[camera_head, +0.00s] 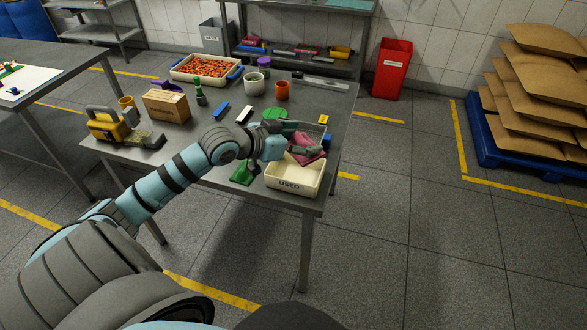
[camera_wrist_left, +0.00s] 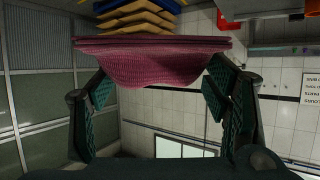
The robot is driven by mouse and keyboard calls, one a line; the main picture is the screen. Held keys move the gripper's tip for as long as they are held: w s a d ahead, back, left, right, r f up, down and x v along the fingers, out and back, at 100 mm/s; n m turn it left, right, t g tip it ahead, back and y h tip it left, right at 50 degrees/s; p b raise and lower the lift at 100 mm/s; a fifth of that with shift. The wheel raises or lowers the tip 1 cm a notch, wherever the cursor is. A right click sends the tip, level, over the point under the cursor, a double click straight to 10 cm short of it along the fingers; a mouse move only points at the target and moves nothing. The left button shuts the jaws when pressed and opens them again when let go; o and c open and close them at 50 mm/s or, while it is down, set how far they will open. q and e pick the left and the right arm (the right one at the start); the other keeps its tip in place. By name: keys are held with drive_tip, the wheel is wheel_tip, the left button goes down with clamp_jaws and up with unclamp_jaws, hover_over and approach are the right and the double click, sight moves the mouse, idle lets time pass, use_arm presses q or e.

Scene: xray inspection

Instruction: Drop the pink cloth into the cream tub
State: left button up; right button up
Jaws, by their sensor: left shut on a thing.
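The pink cloth (camera_head: 308,154) is held by my left gripper (camera_head: 296,146) above the cream tub. In the left wrist view the cloth (camera_wrist_left: 165,62) hangs between the two green-padded fingers of my left gripper (camera_wrist_left: 160,92), folded and sagging in the middle. The cream tub (camera_head: 291,186), marked "USED", stands at the table's near right corner. The cloth covers the view of its far side, and part of its inside shows pale. My right gripper is not in view.
A grey tub (camera_head: 314,128) stands just behind the cream one. A green cloth-like item (camera_head: 243,174) lies left of it. The steel table (camera_head: 212,134) also holds a cardboard box (camera_head: 166,106), a yellow device (camera_head: 112,126), a white pot (camera_head: 254,84) and an orange cup (camera_head: 282,91).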

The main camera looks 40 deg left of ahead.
use_arm(q)
drive_tip(key=w+a+f+n+y+p, duration=0.3)
drive_tip(key=w+a+f+n+y, duration=0.35)
drive_tip(key=a, duration=0.25)
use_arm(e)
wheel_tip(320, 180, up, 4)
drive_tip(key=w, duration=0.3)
use_arm(q)
wheel_tip(320, 180, down, 6)
drive_tip(key=b, duration=0.6)
drive_tip(key=shift+y+b, duration=0.4)
drive_tip(key=shift+y, duration=0.05)
drive_tip(key=o, duration=1)
drive_tip(key=shift+s+d+r, duration=0.1)
drive_tip(key=shift+r, duration=0.05)
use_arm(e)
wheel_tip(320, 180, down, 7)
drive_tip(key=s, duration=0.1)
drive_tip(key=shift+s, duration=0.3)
use_arm(q)
drive_tip(key=v, duration=1.2)
drive_tip(key=shift+r, duration=0.15)
